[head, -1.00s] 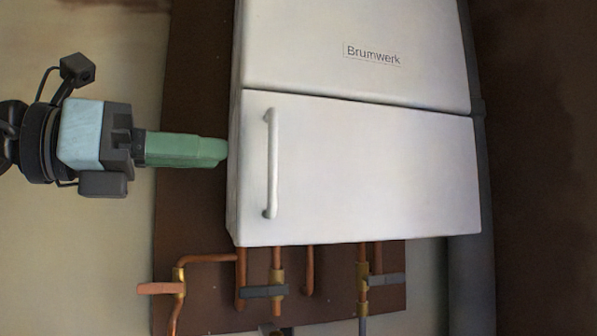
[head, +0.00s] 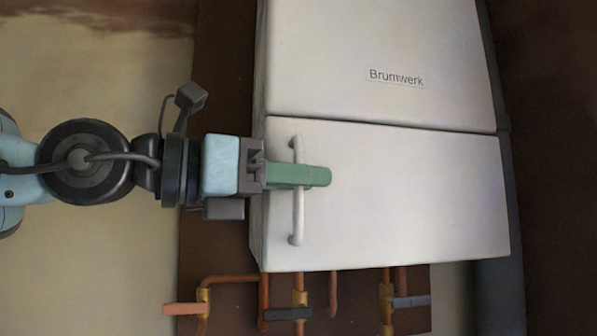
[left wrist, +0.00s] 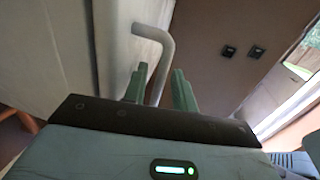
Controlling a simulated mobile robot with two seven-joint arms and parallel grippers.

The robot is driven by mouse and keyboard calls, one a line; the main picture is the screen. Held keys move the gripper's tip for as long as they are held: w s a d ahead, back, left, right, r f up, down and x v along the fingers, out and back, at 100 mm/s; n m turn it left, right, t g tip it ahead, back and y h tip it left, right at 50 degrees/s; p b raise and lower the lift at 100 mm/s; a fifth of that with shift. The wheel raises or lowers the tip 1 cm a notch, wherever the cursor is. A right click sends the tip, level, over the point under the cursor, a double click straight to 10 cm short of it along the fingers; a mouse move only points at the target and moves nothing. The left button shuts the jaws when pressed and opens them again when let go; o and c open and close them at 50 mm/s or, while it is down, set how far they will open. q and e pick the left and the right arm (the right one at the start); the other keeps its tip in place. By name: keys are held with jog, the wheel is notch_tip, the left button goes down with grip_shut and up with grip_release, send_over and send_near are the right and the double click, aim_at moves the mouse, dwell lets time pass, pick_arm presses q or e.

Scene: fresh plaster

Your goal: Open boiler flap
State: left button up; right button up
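The boiler flap (head: 410,195) is the lower white front panel and sits shut, flush under the upper casing. Its white upright bar handle (head: 298,225) is near the flap's left edge. My left gripper (head: 318,176) comes in from the left, with its green fingers crossing the handle's upper-middle part and hiding a piece of it. In the left wrist view, my left gripper (left wrist: 160,88) has its fingers apart, with the handle (left wrist: 165,60) passing between them. I see a gap beside the bar, so it is not clamped. My right gripper is not in view.
The upper boiler casing (head: 385,50) bears the name Brumwerk. Copper pipes (head: 333,292) and valves with an orange lever (head: 185,309) and dark levers (head: 288,314) are below the flap. A grey vertical pipe (head: 497,290) runs on the right.

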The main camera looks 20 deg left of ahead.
pick_arm(q)
jog(key=shift+w+d, duration=0.1)
jog(key=shift+w, duration=0.05)
grip_shut()
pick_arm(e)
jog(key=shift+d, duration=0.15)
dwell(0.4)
